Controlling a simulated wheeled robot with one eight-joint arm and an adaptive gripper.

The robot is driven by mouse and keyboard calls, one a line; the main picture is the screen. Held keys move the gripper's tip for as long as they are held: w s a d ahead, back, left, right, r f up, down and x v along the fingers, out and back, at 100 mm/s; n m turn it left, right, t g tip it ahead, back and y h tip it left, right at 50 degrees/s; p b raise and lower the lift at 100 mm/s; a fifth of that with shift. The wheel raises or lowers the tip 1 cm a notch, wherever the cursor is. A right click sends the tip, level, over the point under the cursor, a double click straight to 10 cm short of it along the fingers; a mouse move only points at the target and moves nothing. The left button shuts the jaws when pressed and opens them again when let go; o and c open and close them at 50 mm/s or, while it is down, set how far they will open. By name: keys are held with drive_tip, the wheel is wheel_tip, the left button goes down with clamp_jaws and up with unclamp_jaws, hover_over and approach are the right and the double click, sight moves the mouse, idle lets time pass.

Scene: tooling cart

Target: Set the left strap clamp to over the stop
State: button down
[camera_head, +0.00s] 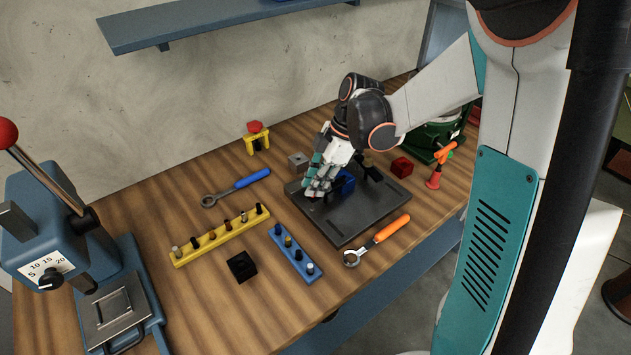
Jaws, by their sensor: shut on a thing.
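A dark grey fixture plate (349,226) lies on the wooden bench top. A blue block (346,184) sits on it, partly behind my gripper. A black clamp part (371,173) stands on the plate just right of the blue block. My gripper (317,191) is low over the plate's left part, beside the blue block. Its fingers are shut on the left strap clamp, which they hide almost wholly. The stop cannot be made out clearly from here, and the clamp's exact angle is hidden.
An orange-handled ring wrench (387,234) lies against the plate's front right. A blue rack (295,253), yellow rack (221,235) and black block (241,266) lie in front-left. A grey block (298,161) is behind, a red block (402,166) right. A press (75,260) stands far left.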

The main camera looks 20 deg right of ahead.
drive_tip(key=c, duration=1.5)
unclamp_jaws()
drive_tip(key=v, duration=1.2)
drive_tip(key=shift+a, duration=0.1)
drive_tip(key=s+a+m+t+h, duration=0.1)
drive_tip(key=s+m+t, duration=0.1)
drive_tip(key=s+m, duration=0.3)
drive_tip(key=s+a+r+m+t+h, duration=0.1)
drive_tip(key=s+m+t+h, duration=0.1)
drive_tip(key=s+m, duration=0.4)
drive_tip(key=s+a+m+t+h, duration=0.1)
drive_tip(key=s+a+m+t, duration=0.1)
drive_tip(key=s+m, duration=0.4)
drive_tip(key=shift+a+r+t+h, duration=0.1)
drive_tip(key=shift+r+t+h, duration=0.2)
drive_tip(key=shift+t, duration=0.1)
